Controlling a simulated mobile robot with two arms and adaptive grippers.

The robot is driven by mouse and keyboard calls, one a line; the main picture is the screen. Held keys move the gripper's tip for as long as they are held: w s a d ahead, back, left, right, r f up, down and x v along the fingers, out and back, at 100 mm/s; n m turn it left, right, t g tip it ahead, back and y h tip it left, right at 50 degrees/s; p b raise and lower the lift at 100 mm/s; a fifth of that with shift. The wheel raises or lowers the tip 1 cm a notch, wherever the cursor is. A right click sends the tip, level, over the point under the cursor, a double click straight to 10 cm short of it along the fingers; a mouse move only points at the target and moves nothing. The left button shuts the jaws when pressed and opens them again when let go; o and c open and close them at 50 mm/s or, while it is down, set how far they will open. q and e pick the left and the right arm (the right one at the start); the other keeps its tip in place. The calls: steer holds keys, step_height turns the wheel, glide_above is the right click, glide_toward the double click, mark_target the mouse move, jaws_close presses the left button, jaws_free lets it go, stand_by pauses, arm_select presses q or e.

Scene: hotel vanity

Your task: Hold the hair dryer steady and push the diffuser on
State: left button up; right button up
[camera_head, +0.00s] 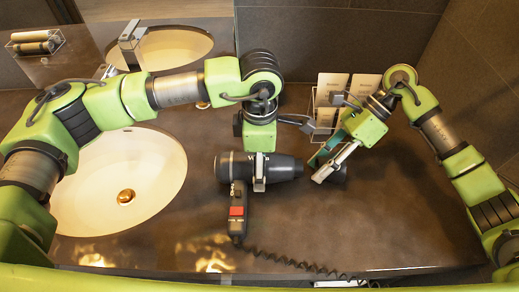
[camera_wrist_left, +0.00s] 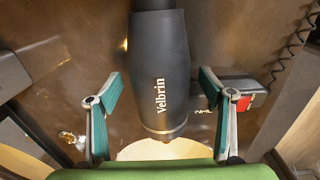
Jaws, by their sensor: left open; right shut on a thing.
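The dark grey hair dryer (camera_head: 285,167) lies on the counter, its barrel across the picture and its handle, with a red switch, toward the front. My left gripper (camera_head: 258,178) is above the barrel, one finger visible in front of it. In the left wrist view the barrel (camera_wrist_left: 160,60), lettered "Velbrin", lies between the spread fingers (camera_wrist_left: 163,112), with gaps on both sides. My right gripper (camera_head: 326,165) is shut on the dark diffuser (camera_head: 339,175), just right of the dryer's front end; fingers partly hide it. It appears apart from the dryer.
A white sink (camera_head: 85,190) is set in the counter at left. A wire rack with cards (camera_head: 332,88) stands behind the right gripper. The dryer's coiled cord (camera_head: 285,260) runs along the front. The counter at right (camera_head: 400,220) is clear.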

mark_target(302, 164)
arm_select(q)
steer(key=shift+f, duration=0.55)
steer(key=c, duration=1.8)
steer(key=shift+o, duration=0.2)
arm_select(e)
steer(key=shift+a, duration=0.4)
steer(key=shift+a, duration=1.15)
arm_select(q)
steer(key=shift+d, duration=0.1)
arm_select(e)
steer(key=shift+a+r, duration=0.1)
steer(key=shift+a, duration=0.6)
steer(key=shift+d, duration=0.55)
stand_by(1.3)
